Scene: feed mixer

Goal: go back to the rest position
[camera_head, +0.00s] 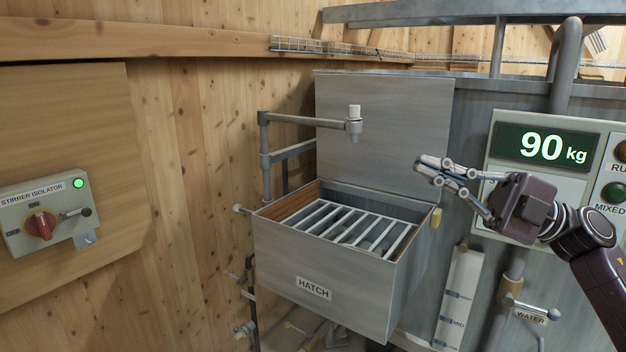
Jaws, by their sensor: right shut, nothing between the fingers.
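My right gripper (428,166) reaches in from the right with its arm. Its fingers are shut and empty. My left gripper is not in view. The grey hatch box (310,268) has its lid (385,125) standing up at the back. A barred grid (345,225) lies inside the box opening.
The weight display (543,147) reads 90 kg. A stirrer isolator box (45,215) with a lit green lamp and red knob is on the left wall. A pipe arm (310,121) reaches over the hatch. A water valve (530,308) is at lower right.

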